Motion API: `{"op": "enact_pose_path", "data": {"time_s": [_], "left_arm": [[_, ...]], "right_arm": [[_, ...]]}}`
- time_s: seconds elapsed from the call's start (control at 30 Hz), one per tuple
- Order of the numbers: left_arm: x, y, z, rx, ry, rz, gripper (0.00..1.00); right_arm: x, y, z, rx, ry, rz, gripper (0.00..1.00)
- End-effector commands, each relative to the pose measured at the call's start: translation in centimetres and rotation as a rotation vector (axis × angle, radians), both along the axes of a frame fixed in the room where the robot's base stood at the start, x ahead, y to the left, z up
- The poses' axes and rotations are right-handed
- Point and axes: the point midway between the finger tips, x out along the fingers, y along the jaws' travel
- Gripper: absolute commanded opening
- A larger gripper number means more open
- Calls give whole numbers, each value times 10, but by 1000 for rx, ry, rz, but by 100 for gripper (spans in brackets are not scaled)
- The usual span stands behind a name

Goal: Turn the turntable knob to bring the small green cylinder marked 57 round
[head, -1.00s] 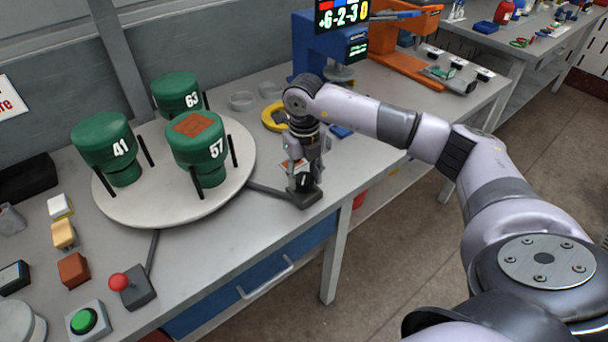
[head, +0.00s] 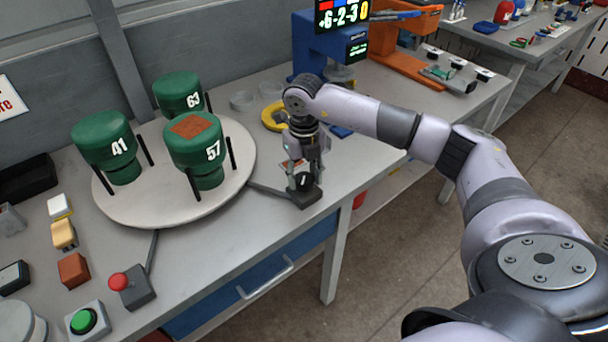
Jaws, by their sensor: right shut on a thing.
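The green cylinder marked 57 (head: 192,153) stands at the front right of the round pale turntable (head: 140,205), between black pegs, with a brown patch on top. The green cylinder marked 41 (head: 104,138) is at the left of the turntable, and the green cylinder marked 63 (head: 177,92) is at the back. My right gripper (head: 303,174) points down, shut on the dark turntable knob (head: 305,182), whose base (head: 304,198) sits near the table's front edge. The fingers partly hide the knob. My left gripper is out of view.
A red-knobbed joystick (head: 133,287), a green button (head: 84,321) and small coloured blocks lie at the front left. A yellow ring (head: 273,117) and a blue machine (head: 310,48) with a display stand behind my right gripper.

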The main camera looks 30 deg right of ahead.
Motion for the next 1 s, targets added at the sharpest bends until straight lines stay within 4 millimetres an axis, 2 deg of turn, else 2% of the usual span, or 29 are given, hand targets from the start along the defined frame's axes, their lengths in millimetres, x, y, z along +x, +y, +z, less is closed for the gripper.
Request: {"op": "enact_pose_path", "data": {"time_s": [0.03, 0.07, 0.33, 0.73, 0.87, 1.0], "left_arm": [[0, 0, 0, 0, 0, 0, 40], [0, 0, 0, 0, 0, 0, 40], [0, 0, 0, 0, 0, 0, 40], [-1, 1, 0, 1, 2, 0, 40], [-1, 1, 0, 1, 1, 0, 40], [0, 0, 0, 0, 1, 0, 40]], "right_arm": [[-1, 0, -2, 0, 4, -1, 14], [-1, 0, -2, 0, 4, -1, 43], [0, 0, -1, 0, 2, -1, 61], [0, 0, 5, 0, -1, -1, 63], [1, 0, 24, 0, -4, -1, 63], [1, 0, 54, 0, -4, -2, 63]]}}
